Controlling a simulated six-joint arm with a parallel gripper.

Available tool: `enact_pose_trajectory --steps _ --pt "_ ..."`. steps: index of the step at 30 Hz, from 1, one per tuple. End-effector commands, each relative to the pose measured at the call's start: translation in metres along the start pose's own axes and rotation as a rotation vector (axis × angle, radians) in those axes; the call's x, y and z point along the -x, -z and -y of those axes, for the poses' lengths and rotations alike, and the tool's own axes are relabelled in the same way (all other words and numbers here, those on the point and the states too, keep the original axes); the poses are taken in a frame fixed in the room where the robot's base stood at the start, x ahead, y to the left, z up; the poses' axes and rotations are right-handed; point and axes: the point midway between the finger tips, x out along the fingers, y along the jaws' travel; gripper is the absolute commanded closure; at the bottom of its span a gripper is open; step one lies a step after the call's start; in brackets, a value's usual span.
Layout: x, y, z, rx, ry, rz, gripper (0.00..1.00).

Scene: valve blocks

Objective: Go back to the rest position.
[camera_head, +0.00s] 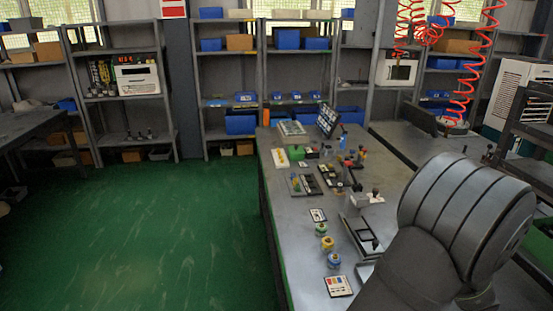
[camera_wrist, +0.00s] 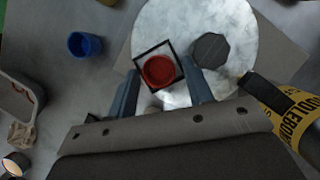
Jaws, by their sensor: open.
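My gripper (camera_wrist: 161,72) shows in the wrist view with its two blue-grey fingers spread apart and nothing clasped between them. Ahead of the fingertips, a red round piece (camera_wrist: 159,72) sits inside a black square frame on a pale round disc (camera_wrist: 232,22). I cannot tell how high the fingers are above the disc. In the head view my arm fills the right foreground and my gripper cannot be seen.
A blue cup-shaped piece (camera_wrist: 85,45) stands left of the disc; a yellow-and-black labelled object (camera_wrist: 282,113) lies close on the right. In the head view the grey workbench (camera_head: 296,235) carries several small blocks and cards. The green floor (camera_head: 150,230) left of it is clear.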

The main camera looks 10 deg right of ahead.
Motion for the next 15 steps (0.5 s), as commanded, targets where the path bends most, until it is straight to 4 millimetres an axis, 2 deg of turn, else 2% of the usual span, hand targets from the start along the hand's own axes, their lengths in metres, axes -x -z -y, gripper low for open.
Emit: enact_pose_trajectory --steps 1,8,11,15 --pt "-0.011 0.002 -0.005 -0.008 -0.015 0.0 0.52" --pt "-0.011 0.002 -0.006 -0.008 -0.018 0.0 0.52" --pt "-0.005 0.001 -0.005 -0.007 -0.017 -0.001 0.52" --pt "0.014 -0.002 -0.004 -0.008 -0.014 0.0 0.52"
